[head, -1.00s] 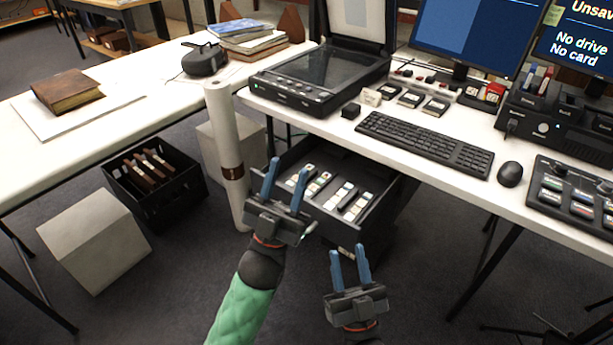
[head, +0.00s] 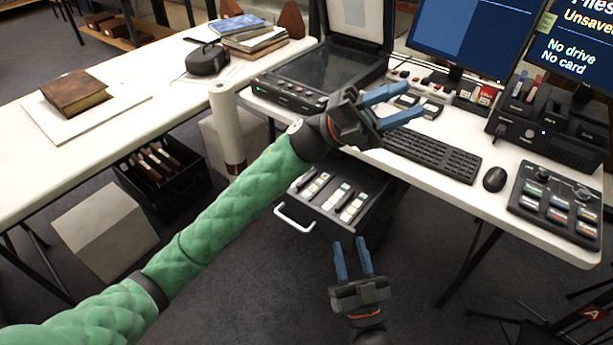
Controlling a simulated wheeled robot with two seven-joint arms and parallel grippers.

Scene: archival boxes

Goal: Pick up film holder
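Small dark holders with pale labels lie in a row on the white desk behind the keyboard; one holder (head: 433,109) shows just beyond my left fingertips. I cannot tell which of these is the film holder. My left gripper (head: 416,100) reaches in over the desk on the green arm, fingers apart and empty, pointing right. It overlaps the row and hides part of it; I cannot tell its height above the desk. My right gripper (head: 351,244) is open and empty, fingers up, in front of the open drawer and below the desk edge.
A flatbed scanner (head: 288,93) with its lid up stands left of the keyboard (head: 437,154). A mouse (head: 494,179) and a control panel (head: 556,205) lie to the right. Below, an open drawer (head: 371,226) holds several strips.

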